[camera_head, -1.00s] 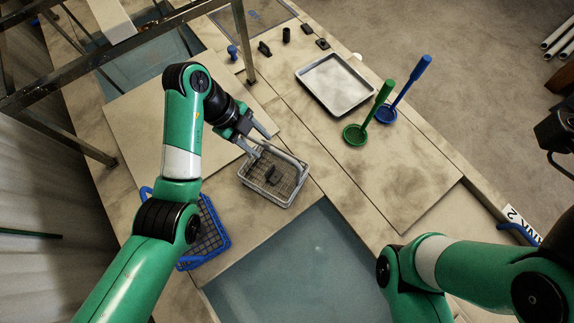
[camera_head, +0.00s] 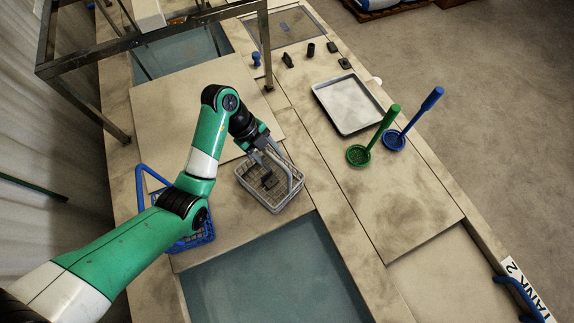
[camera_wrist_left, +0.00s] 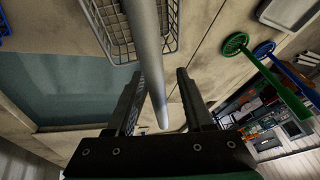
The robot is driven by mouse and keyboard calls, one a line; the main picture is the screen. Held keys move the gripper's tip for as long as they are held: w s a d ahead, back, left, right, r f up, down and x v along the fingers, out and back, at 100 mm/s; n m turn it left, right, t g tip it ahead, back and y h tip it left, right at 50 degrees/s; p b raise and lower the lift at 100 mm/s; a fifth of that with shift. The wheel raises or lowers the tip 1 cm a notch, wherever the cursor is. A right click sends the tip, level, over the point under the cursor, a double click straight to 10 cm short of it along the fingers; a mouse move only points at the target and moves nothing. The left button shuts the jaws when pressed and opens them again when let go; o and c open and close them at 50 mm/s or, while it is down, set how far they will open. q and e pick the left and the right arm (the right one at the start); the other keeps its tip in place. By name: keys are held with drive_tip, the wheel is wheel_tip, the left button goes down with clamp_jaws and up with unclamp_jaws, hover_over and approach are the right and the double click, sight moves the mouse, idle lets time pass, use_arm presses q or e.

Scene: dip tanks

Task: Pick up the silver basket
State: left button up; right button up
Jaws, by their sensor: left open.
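The silver basket (camera_head: 275,207) is a wire mesh basket with a raised handle. It stands on the tank top beside the open water tank, with small dark parts (camera_head: 268,182) in it. My left gripper (camera_head: 272,158) is open at the handle, above the basket. In the left wrist view the grey handle bar (camera_wrist_left: 146,45) runs between the two open fingers (camera_wrist_left: 161,78), and the basket mesh (camera_wrist_left: 110,32) shows behind it. I cannot tell whether a finger touches the bar. My right gripper is not in view.
A blue basket (camera_head: 204,236) stands left, partly behind my left arm. An open tank (camera_head: 270,280) lies in front. A metal tray (camera_head: 348,104), a green dipper (camera_head: 359,155) and a blue dipper (camera_head: 394,140) lie right. A metal frame (camera_head: 267,45) stands behind.

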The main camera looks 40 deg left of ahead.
use_arm(q)
drive_tip(key=shift+a, duration=0.1)
drive_tip(key=shift+f, duration=0.35)
idle(0.4)
drive_tip(key=shift+c, duration=0.3)
clamp_jaws()
idle(1.1)
